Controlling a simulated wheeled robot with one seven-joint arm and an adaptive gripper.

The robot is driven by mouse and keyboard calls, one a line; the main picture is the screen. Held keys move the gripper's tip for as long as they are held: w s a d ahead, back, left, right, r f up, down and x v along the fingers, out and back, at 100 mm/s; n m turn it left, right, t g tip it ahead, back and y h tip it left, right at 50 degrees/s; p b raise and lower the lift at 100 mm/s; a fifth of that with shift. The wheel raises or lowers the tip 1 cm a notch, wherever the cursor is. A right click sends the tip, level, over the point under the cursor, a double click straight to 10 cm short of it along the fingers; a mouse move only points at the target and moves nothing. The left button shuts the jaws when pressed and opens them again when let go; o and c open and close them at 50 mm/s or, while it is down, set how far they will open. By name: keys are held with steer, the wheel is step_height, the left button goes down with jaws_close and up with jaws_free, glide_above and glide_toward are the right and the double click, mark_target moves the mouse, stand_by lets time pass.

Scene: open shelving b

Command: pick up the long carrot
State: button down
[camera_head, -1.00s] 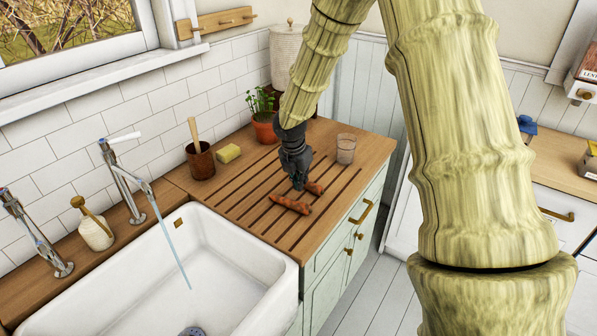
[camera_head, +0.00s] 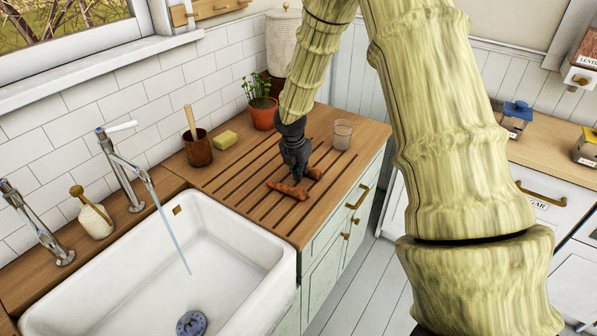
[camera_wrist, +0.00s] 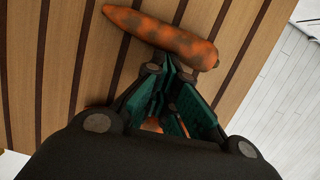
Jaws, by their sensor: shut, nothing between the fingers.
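Two orange carrots with dark patches lie on the grooved wooden counter. The nearer, longer-looking carrot (camera_head: 288,189) lies toward the sink side, just in front of my gripper (camera_head: 297,179). The other carrot (camera_head: 315,173) is partly hidden behind the fingers. My gripper points down between them, shut and empty, with its tips low near the counter. In the wrist view, a whole carrot (camera_wrist: 162,37) lies just beyond the fingertips (camera_wrist: 165,72), outside them. A bit of orange shows through the gap between the finger links. I cannot tell whether the fingers touch either carrot.
A glass (camera_head: 343,134) stands behind and to the right of the gripper. The white sink (camera_head: 120,275) is at front left. Slatted counter around the carrots is clear.

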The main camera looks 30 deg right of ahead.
steer(key=w+d+p, duration=0.1)
steer(key=d, duration=0.1)
steer(key=w+d, duration=0.1)
steer(key=w+d+p, duration=0.1)
steer(key=d, duration=0.1)
steer(key=shift+d+p, duration=0.35)
